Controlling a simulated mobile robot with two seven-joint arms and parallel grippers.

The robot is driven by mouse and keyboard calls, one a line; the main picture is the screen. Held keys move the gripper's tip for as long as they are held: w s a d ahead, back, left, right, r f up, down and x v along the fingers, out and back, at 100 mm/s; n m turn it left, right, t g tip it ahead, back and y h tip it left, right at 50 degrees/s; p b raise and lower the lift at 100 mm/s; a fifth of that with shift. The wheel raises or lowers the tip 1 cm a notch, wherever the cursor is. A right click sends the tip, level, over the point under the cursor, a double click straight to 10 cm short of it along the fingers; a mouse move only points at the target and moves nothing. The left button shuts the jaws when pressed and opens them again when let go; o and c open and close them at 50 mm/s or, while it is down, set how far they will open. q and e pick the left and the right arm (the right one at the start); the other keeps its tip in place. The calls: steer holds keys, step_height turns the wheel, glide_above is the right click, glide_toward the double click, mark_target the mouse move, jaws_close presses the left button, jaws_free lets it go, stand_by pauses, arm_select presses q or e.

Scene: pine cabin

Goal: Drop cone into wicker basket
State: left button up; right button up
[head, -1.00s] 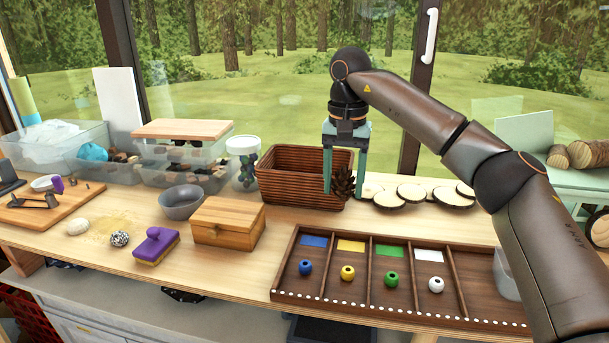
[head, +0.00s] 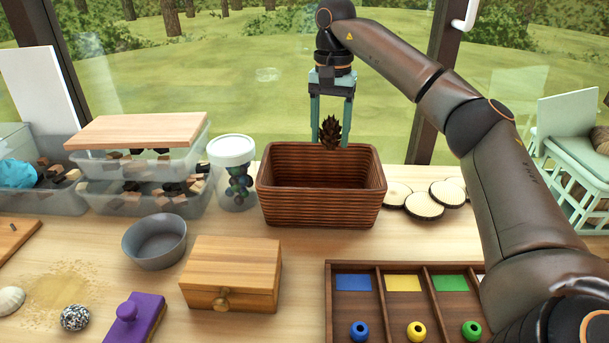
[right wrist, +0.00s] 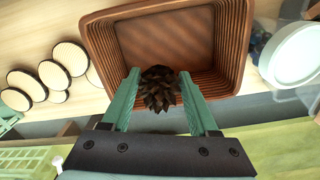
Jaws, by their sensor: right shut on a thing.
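The cone (head: 330,132) is a dark brown pine cone. My right gripper (head: 331,140) is shut on it, with one green finger on each side, and holds it up at the back rim of the wicker basket. The wicker basket (head: 320,213) is brown and rectangular, stands upright on the table and looks empty. In the right wrist view the cone (right wrist: 160,88) sits between the fingertips, and the basket (right wrist: 238,45) opens behind it. The cone overlaps the basket's edge there. My left gripper is not in view.
A lidded jar (head: 233,172) stands left of the basket, and wood slices (head: 425,205) lie to its right. A wooden box (head: 232,275), a grey bowl (head: 154,242) and a divided tray (head: 328,300) are in front. A window is behind.

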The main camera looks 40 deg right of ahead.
steer(key=shift+f, duration=0.2)
steer(key=shift+s+f, duration=0.1)
steer(key=shift+f, duration=2.65)
steer(key=o, duration=1.4)
steer(key=shift+r, duration=0.1)
step_height(320, 180, up, 12)
steer(key=shift+r, duration=0.2)
steer(key=shift+f, duration=0.1)
